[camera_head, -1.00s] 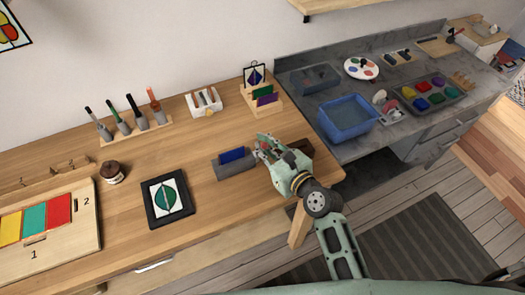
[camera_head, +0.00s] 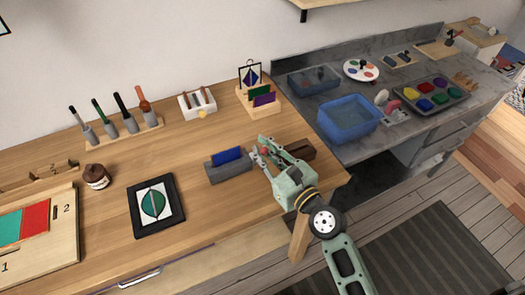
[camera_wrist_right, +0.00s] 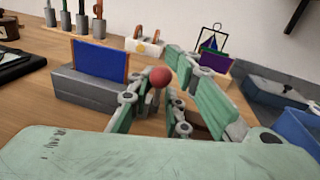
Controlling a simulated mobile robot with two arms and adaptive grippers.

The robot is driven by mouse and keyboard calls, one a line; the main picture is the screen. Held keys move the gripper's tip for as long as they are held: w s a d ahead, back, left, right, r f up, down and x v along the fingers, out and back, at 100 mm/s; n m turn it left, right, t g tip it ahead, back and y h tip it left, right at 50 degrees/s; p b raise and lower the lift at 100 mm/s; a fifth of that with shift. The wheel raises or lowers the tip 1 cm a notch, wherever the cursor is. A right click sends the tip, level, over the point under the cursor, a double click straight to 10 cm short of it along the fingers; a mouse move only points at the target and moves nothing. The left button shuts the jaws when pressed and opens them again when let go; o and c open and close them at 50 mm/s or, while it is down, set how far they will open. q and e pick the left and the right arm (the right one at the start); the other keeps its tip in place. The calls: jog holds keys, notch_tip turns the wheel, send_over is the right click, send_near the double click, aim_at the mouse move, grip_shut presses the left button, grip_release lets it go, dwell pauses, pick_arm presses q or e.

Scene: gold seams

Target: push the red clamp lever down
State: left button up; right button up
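The red ball knob of the clamp lever (camera_wrist_right: 160,77) shows in the right wrist view between my right gripper's fingers. In the head view it is a small red spot (camera_head: 265,150) at the fingertips. Beside it, to the left, a grey block (camera_head: 231,172) holds an upright blue piece (camera_head: 227,155); both also show in the wrist view. My right gripper (camera_head: 272,150) is open, its green fingers on either side of the knob. I cannot tell whether a finger touches it. My left gripper is not in view.
A dark brown wooden block (camera_head: 300,150) lies just behind the right gripper. A black-framed picture (camera_head: 156,205) lies to the left, and a small wooden stand (camera_head: 260,103) with coloured pieces is behind. A blue tub (camera_head: 348,120) sits on the grey counter. The wood between them is clear.

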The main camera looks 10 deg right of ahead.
jog(key=shift+o, duration=0.6)
jog(key=shift+s, duration=0.15)
jog(key=v, duration=1.2)
jog(key=shift+d, duration=0.1)
